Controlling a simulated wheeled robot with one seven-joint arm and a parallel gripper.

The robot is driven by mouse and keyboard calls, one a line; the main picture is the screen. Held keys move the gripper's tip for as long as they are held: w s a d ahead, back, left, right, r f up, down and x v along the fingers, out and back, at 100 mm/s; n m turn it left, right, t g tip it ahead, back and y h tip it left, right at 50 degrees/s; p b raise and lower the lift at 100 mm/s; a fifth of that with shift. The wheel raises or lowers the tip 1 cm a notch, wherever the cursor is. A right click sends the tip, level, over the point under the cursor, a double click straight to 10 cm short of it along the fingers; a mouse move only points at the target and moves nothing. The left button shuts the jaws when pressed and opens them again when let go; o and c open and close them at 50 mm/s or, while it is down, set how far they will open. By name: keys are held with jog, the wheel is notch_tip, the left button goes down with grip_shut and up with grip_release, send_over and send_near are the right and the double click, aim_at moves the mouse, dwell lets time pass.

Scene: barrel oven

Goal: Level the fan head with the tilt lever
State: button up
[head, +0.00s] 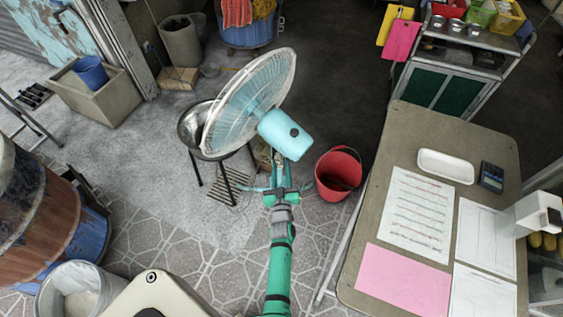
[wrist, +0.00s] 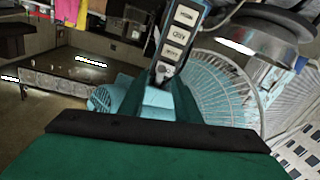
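The fan's round wire cage (head: 222,121) stands ahead in the head view, its face turned away to the upper left. Its light-blue motor housing (head: 287,132) is on the near side. The cage also fills the right of the wrist view (wrist: 222,88). My gripper (head: 280,187) is at the end of my green arm, just below the housing and close to the fan's stand. The wrist view shows a dark strip with labelled buttons (wrist: 178,35) and teal parts close ahead. I cannot pick out the tilt lever. The fingers do not show clearly, nor whether they touch anything.
A red bucket (head: 338,174) stands right of the stand. A metal bowl on a stand (head: 190,126) is left of the fan. Open paved floor lies between barrel and arm.

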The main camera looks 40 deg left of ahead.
aim_at(281, 160)
jog(key=shift+x, duration=1.65)
jog(key=shift+c, duration=0.2)
